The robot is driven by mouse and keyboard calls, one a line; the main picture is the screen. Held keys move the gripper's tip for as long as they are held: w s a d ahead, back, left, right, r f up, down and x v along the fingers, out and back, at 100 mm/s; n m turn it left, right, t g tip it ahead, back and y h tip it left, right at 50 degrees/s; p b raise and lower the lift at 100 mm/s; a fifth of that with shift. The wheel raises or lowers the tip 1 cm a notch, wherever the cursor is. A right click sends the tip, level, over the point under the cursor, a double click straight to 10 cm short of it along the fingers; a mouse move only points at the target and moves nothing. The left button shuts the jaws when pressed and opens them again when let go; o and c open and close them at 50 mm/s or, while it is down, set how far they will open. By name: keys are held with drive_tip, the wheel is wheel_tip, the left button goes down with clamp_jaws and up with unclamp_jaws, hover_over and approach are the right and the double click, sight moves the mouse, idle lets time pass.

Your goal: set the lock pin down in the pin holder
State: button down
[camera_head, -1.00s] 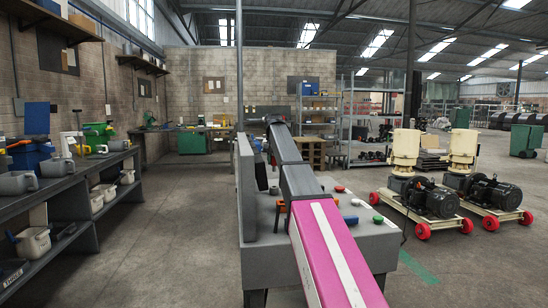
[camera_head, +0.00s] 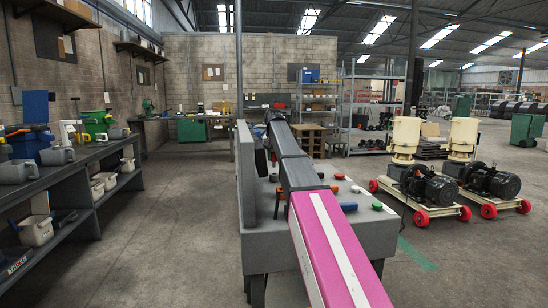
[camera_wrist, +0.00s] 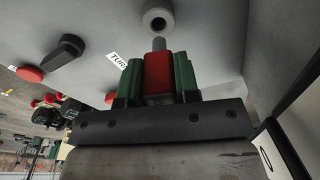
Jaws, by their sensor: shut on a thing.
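My gripper (camera_wrist: 158,72) is shut on the lock pin (camera_wrist: 158,70) in the wrist view. The pin's red grip sits between the two green fingers, and its short grey shaft sticks out beyond them. The shaft points at a round grey socket with a dark hole (camera_wrist: 157,20), which looks like the pin holder. It is on the light grey surface. The shaft end is close to the socket rim; whether they touch I cannot tell. In the head view my arm reaches away over the grey stand (camera_head: 345,240), and the gripper and pin are too small or hidden to make out.
An upright grey panel (camera_head: 245,180) stands left of my arm. Coloured knobs, such as a green one (camera_head: 377,206), sit on the stand's top. The wrist view shows a black lever (camera_wrist: 68,49) and a red button (camera_wrist: 30,74). A shelf bench (camera_head: 70,190) stands left; floor between is clear.

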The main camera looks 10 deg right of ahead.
drive_tip(key=shift+f, duration=0.1)
idle(0.3)
drive_tip(key=shift+f, duration=0.35)
drive_tip(key=shift+f, duration=0.1)
idle(0.3)
drive_tip(key=shift+f, duration=0.65)
drive_tip(key=shift+f, duration=0.2)
drive_tip(key=shift+f, duration=1.45)
drive_tip(key=shift+f, duration=0.15)
